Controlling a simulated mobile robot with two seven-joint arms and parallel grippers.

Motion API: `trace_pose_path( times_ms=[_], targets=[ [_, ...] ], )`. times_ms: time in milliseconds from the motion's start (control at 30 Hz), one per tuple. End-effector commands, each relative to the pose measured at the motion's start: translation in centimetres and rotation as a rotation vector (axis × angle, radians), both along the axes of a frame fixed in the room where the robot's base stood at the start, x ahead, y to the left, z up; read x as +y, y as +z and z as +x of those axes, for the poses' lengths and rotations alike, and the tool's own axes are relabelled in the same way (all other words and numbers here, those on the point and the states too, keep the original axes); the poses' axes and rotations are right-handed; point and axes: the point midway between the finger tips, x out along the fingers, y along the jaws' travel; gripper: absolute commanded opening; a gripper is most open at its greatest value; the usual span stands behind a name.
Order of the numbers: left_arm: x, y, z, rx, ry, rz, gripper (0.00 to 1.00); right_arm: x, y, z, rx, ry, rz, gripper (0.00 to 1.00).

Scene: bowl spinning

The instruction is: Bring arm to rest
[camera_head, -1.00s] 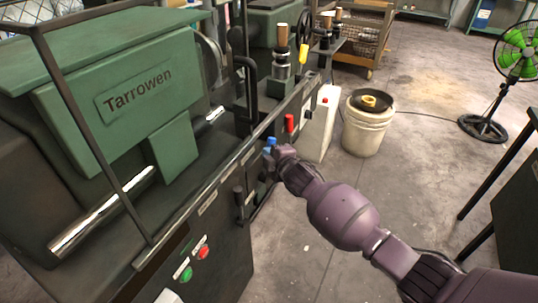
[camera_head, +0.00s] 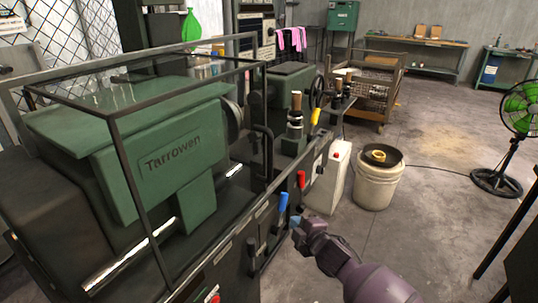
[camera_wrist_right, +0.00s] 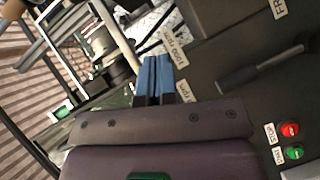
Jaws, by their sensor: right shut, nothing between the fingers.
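My right gripper (camera_head: 296,222) is at the lower middle of the head view, on its purple arm. It is beside the front of the green and dark lathe (camera_head: 180,148), just below and right of a blue-handled lever (camera_head: 283,201). In the right wrist view its two blue fingers (camera_wrist_right: 154,76) lie together, with nothing seen between them. A small gap seems to part the gripper from the blue lever, though depth is hard to judge. My left gripper is not in view.
A red-handled lever (camera_head: 300,180) stands just behind. A white canister (camera_head: 329,178) and a white bucket (camera_head: 376,183) stand on the floor beyond. A green fan (camera_head: 510,140) and a dark table (camera_head: 510,250) are at right. The floor between is open.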

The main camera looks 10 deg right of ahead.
Motion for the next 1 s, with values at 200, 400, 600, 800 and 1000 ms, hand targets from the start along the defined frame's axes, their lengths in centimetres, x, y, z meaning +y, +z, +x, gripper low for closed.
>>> trace_pose_path(
  times_ms=[200, 400, 600, 800, 1000],
  targets=[
    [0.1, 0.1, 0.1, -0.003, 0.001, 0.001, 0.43, 0.3, 0.5, -0.1, 0.043, -0.026, 0.120, 0.00],
    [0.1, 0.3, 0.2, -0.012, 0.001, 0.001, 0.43, 1.2, 4.7, -1.5, 0.075, -0.057, 0.388, 0.00],
    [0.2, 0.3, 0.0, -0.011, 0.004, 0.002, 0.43, 0.3, 5.1, -5.0, 0.138, -0.108, 0.568, 0.00],
    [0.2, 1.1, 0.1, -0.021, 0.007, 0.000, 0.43, -1.5, 4.3, -9.9, 0.213, -0.185, 0.734, 0.00],
    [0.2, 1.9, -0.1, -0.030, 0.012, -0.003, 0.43, -4.4, 2.9, -16.2, 0.292, -0.299, 0.885, 0.00]
  ],
)
